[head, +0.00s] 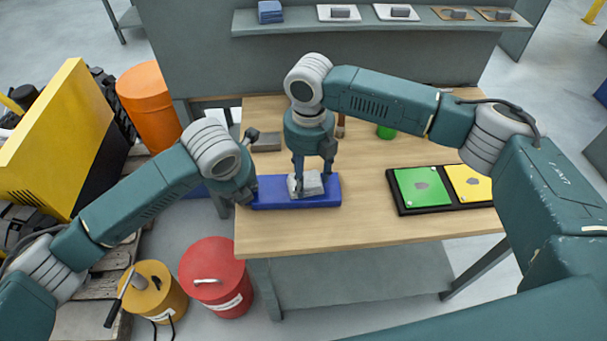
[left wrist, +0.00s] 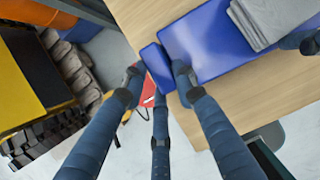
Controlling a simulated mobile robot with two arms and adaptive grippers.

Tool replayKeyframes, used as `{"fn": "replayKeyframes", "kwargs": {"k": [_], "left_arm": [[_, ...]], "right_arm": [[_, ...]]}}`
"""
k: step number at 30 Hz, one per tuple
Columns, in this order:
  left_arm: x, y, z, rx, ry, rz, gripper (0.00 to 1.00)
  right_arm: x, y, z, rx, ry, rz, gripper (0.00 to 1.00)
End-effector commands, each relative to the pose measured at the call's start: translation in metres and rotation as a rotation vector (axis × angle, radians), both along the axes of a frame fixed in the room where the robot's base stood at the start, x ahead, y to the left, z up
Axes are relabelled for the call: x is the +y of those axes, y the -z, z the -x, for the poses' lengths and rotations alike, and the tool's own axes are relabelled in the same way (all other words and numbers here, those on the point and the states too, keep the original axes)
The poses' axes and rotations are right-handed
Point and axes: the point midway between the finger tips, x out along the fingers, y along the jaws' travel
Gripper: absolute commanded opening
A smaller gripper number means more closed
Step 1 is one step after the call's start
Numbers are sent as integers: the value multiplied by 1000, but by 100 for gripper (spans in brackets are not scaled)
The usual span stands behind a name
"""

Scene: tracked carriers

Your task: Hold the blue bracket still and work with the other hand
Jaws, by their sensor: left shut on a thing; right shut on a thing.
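The blue bracket (head: 270,198) lies flat near the table's front left edge; it also shows in the left wrist view (left wrist: 207,42). My left gripper (head: 247,194) is shut on the bracket's left end, its fingers around that end in the left wrist view (left wrist: 160,76). A grey folded cloth (head: 312,184) lies on top of the bracket's right part and shows at the top right of the left wrist view (left wrist: 270,18). My right gripper (head: 311,178) points down from above and is shut on the grey cloth. Its fingers hide part of the cloth.
A black tray (head: 398,205) with a green plate (head: 421,186) and a yellow plate (head: 468,184) lies to the right. A grey block (head: 267,142) and a green item (head: 386,132) are behind. Red (head: 216,275) and orange (head: 158,289) drums stand on the floor. The table's front middle is clear.

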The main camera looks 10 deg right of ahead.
Motion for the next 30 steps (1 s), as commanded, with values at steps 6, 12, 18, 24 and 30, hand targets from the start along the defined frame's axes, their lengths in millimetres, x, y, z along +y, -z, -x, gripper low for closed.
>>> {"fn": "replayKeyframes", "kwargs": {"k": [6,12,18,24,30], "left_arm": [[0,-1,-1,-2,-1,1,0],[0,-1,-1,-2,-1,1,0],[0,-1,-1,-2,-1,1,0],[0,-1,-1,-2,-1,1,0],[0,-1,0,-2,-1,1,0]], "right_arm": [[-21,1,3,2,1,2,27],[-39,1,6,2,2,3,27],[-48,-8,6,-1,-1,1,27],[-48,-33,7,-1,-2,1,27],[-48,-51,7,0,-2,2,27]]}}
